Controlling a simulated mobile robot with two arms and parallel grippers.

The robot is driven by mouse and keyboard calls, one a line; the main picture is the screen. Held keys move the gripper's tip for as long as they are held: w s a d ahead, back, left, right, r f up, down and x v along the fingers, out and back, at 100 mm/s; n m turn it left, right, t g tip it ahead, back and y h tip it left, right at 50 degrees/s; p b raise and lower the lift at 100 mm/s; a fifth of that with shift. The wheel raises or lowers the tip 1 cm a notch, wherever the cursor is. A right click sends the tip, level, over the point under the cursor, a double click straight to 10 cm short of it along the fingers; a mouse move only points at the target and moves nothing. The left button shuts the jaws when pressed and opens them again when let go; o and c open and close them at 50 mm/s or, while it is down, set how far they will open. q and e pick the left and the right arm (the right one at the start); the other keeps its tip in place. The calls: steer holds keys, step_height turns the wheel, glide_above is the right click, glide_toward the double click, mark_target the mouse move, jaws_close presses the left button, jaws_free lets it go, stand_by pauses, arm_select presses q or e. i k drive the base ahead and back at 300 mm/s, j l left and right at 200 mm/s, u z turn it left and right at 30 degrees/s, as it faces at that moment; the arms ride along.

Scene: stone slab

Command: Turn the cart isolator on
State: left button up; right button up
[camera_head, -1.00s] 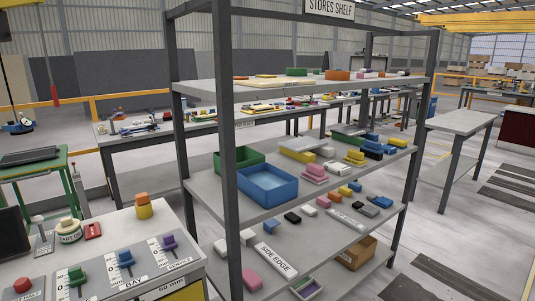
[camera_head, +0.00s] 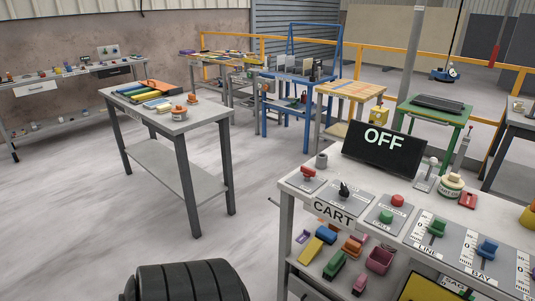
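A console bench with a CART label (camera_head: 333,213) on its front edge stands at the right. A black screen (camera_head: 383,147) on it reads OFF. A red-handled switch (camera_head: 308,174) sits on a grey plate at the bench's left corner. Beside it is a black rotary knob (camera_head: 344,190) on another plate. I cannot tell which of these two is the cart isolator, nor read their settings. A red button (camera_head: 397,200) and a green one (camera_head: 386,216) sit further right. Neither of my grippers is in view.
Green (camera_head: 436,229) and blue (camera_head: 487,249) slide levers stand right of the buttons. Coloured bins and blocks lie on the shelf below. A grey table (camera_head: 166,122) with coloured items stands at left. Open floor lies between it and the console.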

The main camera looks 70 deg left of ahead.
mark_target(309, 173)
steer(key=u, duration=1.8)
